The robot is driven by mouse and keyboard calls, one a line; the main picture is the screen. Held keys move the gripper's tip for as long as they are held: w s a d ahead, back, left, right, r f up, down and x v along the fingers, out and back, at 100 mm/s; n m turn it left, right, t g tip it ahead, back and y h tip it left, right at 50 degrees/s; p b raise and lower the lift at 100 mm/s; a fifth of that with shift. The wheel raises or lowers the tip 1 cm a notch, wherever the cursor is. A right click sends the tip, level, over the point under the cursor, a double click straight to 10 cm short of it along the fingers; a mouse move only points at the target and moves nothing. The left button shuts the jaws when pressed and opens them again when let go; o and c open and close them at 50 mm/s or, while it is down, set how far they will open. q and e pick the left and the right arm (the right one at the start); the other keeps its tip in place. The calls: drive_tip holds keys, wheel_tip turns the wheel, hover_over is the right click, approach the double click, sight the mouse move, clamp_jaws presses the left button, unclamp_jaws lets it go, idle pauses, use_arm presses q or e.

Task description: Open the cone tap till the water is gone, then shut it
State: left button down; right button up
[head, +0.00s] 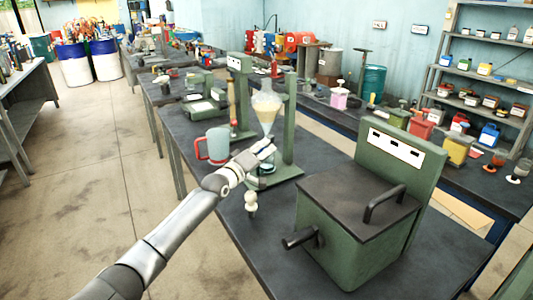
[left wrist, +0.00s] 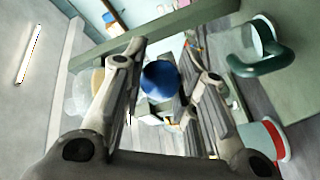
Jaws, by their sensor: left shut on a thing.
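The glass cone (head: 267,108) holds a pale yellowish liquid and hangs point-down on a green stand (head: 289,125). My left gripper (head: 265,149) is at its lower tip, where the tap is mostly hidden by the fingers. In the left wrist view a round blue knob (left wrist: 160,78) sits between the fingers of my left gripper (left wrist: 163,85), which is shut on it. The clear cone (left wrist: 88,92) shows behind the left finger. A glass vessel (head: 267,180) under the tap is partly hidden by my gripper. I cannot tell any water layer. My right gripper is not in view.
A pale blue mug with a red handle (head: 217,146) stands left of the stand. A small whitish piece (head: 251,202) stands nearer. A large green box with a dark lid (head: 350,210) fills the bench's right side. Dark bench top (head: 225,205) is clear at front left.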

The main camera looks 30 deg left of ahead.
use_arm(q)
drive_tip(key=shift+a+r, duration=0.4)
drive_tip(key=shift+a, duration=0.05)
drive_tip(key=c, duration=1.6)
unclamp_jaws()
drive_tip(key=o, duration=0.5)
drive_tip(key=shift+a+f, duration=0.15)
drive_tip(key=shift+f, duration=0.15)
drive_tip(key=shift+d, duration=0.2)
drive_tip(key=shift+d, duration=0.1)
drive_tip(key=shift+s+f, duration=0.1)
drive_tip(key=shift+s, duration=0.05)
drive_tip(key=s+a, duration=0.1)
drive_tip(key=s, duration=1)
drive_tip(key=shift+s, duration=0.35)
